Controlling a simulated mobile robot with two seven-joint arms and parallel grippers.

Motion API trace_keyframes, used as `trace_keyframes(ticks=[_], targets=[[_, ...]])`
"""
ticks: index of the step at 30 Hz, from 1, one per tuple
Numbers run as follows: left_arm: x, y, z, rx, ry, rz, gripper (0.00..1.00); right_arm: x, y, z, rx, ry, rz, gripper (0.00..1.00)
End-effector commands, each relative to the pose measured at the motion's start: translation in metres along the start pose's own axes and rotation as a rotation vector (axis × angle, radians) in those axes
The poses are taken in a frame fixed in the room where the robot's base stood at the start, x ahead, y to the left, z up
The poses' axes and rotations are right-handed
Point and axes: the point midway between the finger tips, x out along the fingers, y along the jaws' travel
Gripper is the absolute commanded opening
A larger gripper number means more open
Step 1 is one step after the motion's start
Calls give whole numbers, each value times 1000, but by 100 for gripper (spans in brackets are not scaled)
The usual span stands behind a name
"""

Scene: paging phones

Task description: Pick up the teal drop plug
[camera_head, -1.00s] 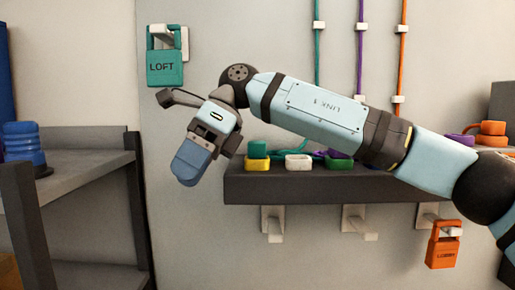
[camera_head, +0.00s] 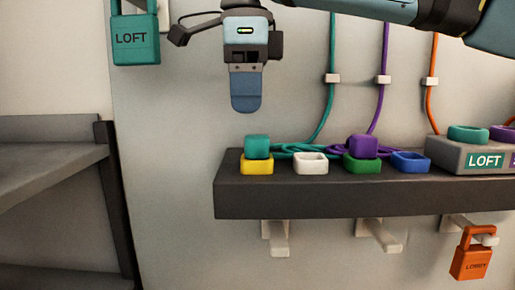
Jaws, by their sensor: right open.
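The teal drop plug (camera_head: 257,146) is a small teal block. It sits in the yellow socket (camera_head: 257,165) at the left end of the dark shelf (camera_head: 310,203). A teal cord (camera_head: 326,95) runs down the wall to coils behind the sockets. My right gripper (camera_head: 245,104) hangs in the air above the teal plug and slightly to its left, with blue fingers pointing down. It is open and apart from the plug; one finger hides the other. My left gripper is not in view.
A purple plug (camera_head: 363,146) sits in the green socket (camera_head: 361,164). The white socket (camera_head: 310,163) and blue socket (camera_head: 411,162) are empty. A grey LOFT base (camera_head: 448,158) stands at right. A teal LOFT tag (camera_head: 135,39) and orange LOBBY tag (camera_head: 471,257) hang on pegs.

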Motion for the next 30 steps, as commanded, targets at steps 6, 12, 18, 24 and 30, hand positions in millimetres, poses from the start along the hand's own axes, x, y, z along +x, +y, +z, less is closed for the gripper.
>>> trace_keyframes(ticks=[6,12,18,24,30], targets=[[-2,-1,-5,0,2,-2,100,15,0,-1,0,0,1,68],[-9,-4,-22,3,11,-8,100,42,-1,-4,-1,2,3,68],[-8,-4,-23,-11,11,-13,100,62,-1,-3,0,-2,1,68],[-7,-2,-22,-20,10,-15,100,64,-1,-3,0,-2,0,68],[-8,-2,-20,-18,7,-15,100,63,-1,-3,0,-2,0,24]])
